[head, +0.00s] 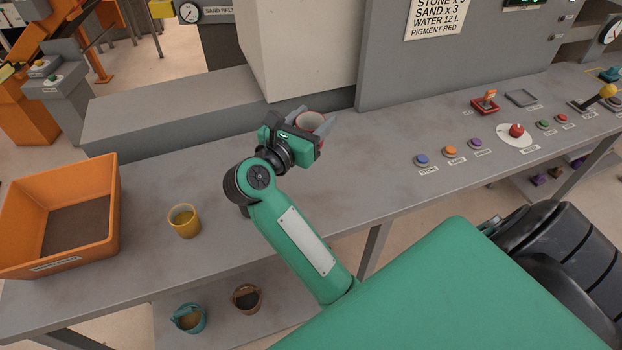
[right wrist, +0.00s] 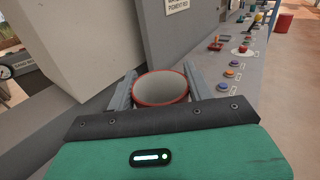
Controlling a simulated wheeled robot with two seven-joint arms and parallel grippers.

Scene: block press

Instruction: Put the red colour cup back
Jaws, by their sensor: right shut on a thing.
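The red colour cup (head: 310,121) has a red rim and a pale, empty-looking inside. My right gripper (head: 318,130) is shut on it, near the back of the grey bench in front of the pale machine body. In the right wrist view the cup (right wrist: 161,90) is upright between the two grey fingers of the right gripper (right wrist: 160,84). The cup's lower part is hidden, so I cannot tell whether it touches the bench. A yellow cup (head: 184,220) stands on the bench at the left. My left gripper is not in view.
An orange bin (head: 112,205) with dark material stands at the bench's left end. A teal bucket (head: 188,318) and a brown bucket (head: 246,298) are on the lower shelf. Several push buttons (head: 422,160) line the right side. The grey bench (head: 390,195) is clear between them.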

